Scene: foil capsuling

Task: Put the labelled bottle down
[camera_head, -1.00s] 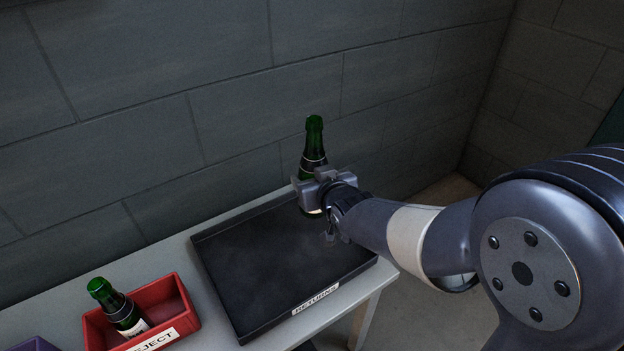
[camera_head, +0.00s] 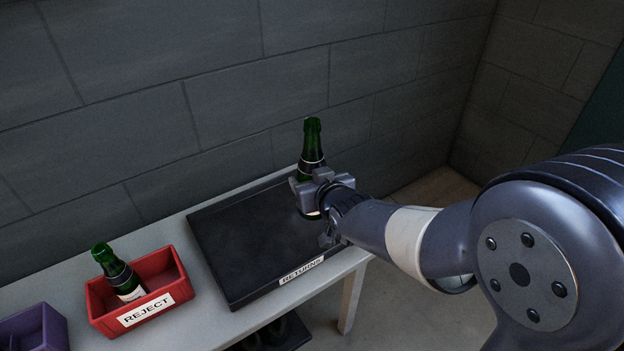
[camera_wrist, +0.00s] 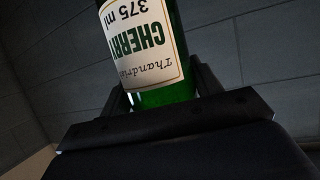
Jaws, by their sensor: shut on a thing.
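A dark green bottle (camera_head: 312,150) stands upright in my gripper (camera_head: 311,193), at the far right part of the black tray marked RETURNS (camera_head: 235,290). My gripper is shut on it around its body. The wrist view shows the bottle's cream label (camera_wrist: 143,45), upside down in the picture, with "CHERRY" and "375 ml" on it. The gripper hides part of the bottle in the head view. I cannot tell whether its base touches the tray.
A red box marked REJECT (camera_head: 178,285) stands left of the tray and holds another green bottle (camera_head: 118,270). A purple box (camera_head: 45,328) is at the lower left. The tray's visible surface is clear. A grey wall (camera_head: 140,90) rises behind the table (camera_head: 205,320).

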